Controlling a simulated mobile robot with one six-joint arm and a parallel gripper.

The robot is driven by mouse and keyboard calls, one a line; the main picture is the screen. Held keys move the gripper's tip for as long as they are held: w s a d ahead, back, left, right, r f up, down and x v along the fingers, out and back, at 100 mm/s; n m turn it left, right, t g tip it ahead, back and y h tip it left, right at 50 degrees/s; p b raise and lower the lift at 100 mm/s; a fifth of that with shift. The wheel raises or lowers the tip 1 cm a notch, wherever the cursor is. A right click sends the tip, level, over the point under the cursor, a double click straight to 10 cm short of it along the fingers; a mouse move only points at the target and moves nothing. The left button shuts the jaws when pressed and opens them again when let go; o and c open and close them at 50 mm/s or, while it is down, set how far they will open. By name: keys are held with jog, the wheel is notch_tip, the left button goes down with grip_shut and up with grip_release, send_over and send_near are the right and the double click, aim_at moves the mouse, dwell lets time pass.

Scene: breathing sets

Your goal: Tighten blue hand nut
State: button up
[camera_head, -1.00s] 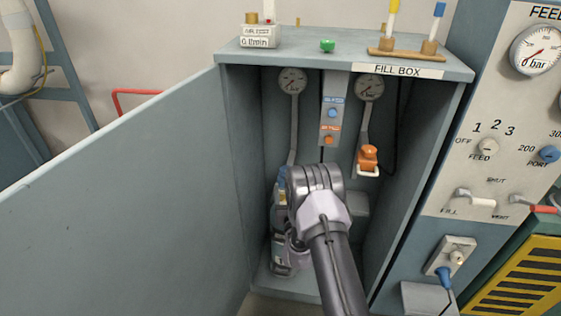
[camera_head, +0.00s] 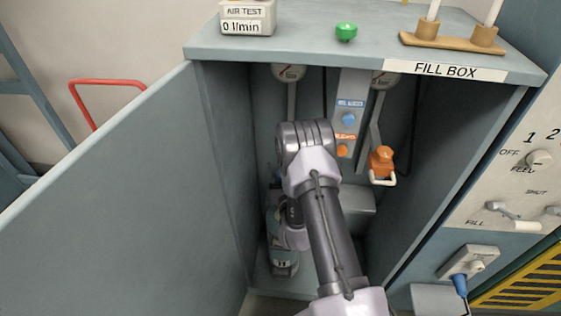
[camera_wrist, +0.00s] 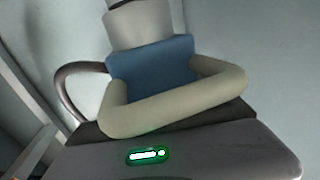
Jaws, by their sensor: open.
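The blue hand nut (camera_wrist: 150,62) fills the middle of the wrist view, below a pale cylindrical neck. A cream loop handle (camera_wrist: 180,105) passes in front of it. My gripper's grey body (camera_wrist: 220,150), with a green light, lies just below the handle. The jaws are open, but the fingertips are not clearly seen. I cannot tell whether they touch the nut or sit around it. In the head view my arm reaches into the left part of the fill box (camera_head: 225,150) and hides the gripper and the nut.
An orange fitting (camera_head: 381,160) with a pale loop hangs on the right inside the box. A panel with a blue button (camera_head: 348,119) and an orange button (camera_head: 342,150) is between. The box's walls are close on both sides. The open door (camera_head: 110,200) stands at left.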

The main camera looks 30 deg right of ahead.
jog(key=c, duration=1.4)
jog(key=shift+o, duration=0.2)
jog(key=shift+h, duration=0.3)
jog(key=m+g+h, duration=0.1)
jog(key=m+h, duration=0.1)
jog(key=h, duration=0.1)
jog(key=m+g+h, duration=0.1)
jog(key=shift+s+d+m+g, duration=0.25)
jog(key=shift+d+m+g, duration=0.05)
jog(key=shift+s+d+m+g+h, duration=0.15)
jog(key=shift+m+g+h, duration=0.55)
jog(key=shift+g+h, duration=0.1)
jog(key=shift+s+d+m+g+h, duration=0.1)
jog(key=shift+d+m+g+h, duration=0.05)
jog(key=shift+m+g+h, duration=0.6)
jog(key=shift+s+d+m+g+h, duration=0.15)
jog(key=shift+m+g+h, duration=0.5)
jog(key=shift+g+h, duration=0.2)
